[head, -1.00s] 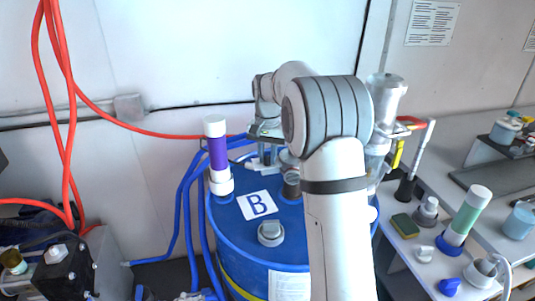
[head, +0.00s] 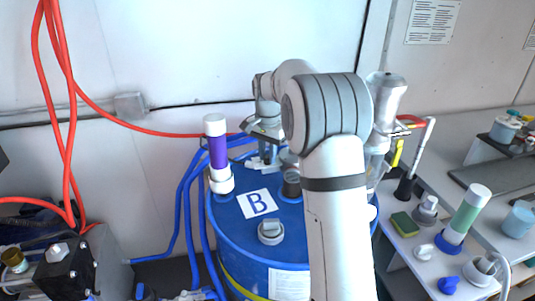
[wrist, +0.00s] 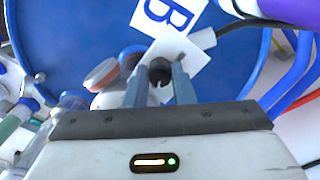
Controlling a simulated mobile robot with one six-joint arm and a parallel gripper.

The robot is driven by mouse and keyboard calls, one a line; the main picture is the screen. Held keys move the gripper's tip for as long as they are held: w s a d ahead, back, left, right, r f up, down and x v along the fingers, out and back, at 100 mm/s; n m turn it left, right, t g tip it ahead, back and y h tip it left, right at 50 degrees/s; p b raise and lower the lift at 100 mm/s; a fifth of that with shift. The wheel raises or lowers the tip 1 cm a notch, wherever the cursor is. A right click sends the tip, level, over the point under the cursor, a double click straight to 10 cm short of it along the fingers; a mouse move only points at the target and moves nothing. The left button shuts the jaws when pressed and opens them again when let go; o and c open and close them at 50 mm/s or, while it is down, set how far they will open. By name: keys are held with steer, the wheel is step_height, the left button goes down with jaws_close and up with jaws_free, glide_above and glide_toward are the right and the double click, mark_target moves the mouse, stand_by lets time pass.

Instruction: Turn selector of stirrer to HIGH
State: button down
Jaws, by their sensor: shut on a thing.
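The blue drum (head: 235,233) with a white "B" label (head: 257,204) carries the stirrer fittings on its lid. In the wrist view, a small black knob (wrist: 160,68), seemingly the stirrer's selector, sits between my gripper's (wrist: 159,82) two grey-blue fingers. The gripper is shut on it. A white block (wrist: 186,50) with a black cable lies just behind the knob. In the head view my gripper (head: 266,150) is over the far part of the lid, partly hidden by my arm. I cannot read any HIGH mark or the knob's pointer.
A purple tube with white ends (head: 217,150) stands on the drum's left side. A grey cap (head: 270,231) sits at the lid's front. Blue hoses (head: 188,195) run down at left. A cluttered bench (head: 412,240) is at right.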

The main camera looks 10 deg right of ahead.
mark_target(267, 156)
steer(key=c, duration=1.2)
jaws_free()
steer(key=shift+c, duration=0.2)
step_height(267, 156, up, 7)
steer(key=shift+r+b, duration=0.15)
steer(key=shift+b, duration=0.25)
steer(key=shift+r, duration=0.25)
